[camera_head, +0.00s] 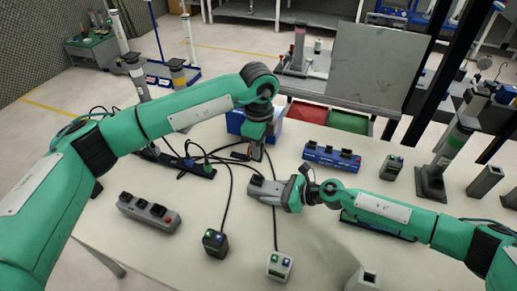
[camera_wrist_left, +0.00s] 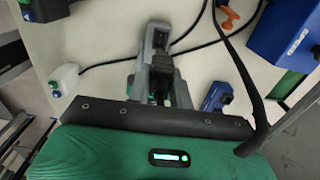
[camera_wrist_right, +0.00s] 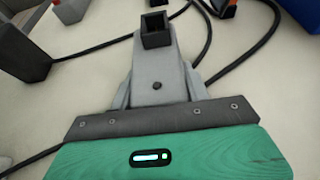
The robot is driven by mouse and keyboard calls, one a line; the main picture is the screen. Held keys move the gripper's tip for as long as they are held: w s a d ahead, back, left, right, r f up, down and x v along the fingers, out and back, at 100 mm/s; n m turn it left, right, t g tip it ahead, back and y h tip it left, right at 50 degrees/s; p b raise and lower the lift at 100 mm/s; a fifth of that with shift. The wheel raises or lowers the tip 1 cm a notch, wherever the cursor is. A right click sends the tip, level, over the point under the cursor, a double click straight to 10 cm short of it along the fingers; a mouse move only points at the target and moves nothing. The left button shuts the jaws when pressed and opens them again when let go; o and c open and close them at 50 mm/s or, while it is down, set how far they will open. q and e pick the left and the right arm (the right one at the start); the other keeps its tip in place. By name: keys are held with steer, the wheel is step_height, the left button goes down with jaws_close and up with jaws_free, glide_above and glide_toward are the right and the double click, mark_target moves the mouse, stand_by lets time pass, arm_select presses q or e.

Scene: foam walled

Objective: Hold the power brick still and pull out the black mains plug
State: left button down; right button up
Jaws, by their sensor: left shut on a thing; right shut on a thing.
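The grey power brick (camera_head: 262,187) lies on the pale table with its black socket (camera_wrist_right: 156,32) at its left end. The socket looks open and empty in the right wrist view. My right gripper (camera_head: 283,191) is shut on the brick from the right; its fingers flank the brick (camera_wrist_right: 155,78). My left gripper (camera_head: 257,157) points down above and behind the brick. It is shut on a small black piece, which looks like the black mains plug (camera_wrist_left: 162,67). The plug appears apart from the brick; its prongs are hidden. The brick (camera_wrist_left: 155,30) also shows behind my left fingers.
Black cables cross the table left of the grippers. A black adapter (camera_head: 215,243) and a white adapter (camera_head: 279,267) stand near the front. A grey strip (camera_head: 148,212) lies left, a blue strip (camera_head: 332,157) right, and a blue box (camera_head: 235,121) stands behind.

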steer(key=o, duration=1.2)
steer(key=v, duration=1.2)
steer(key=shift+r, duration=0.1)
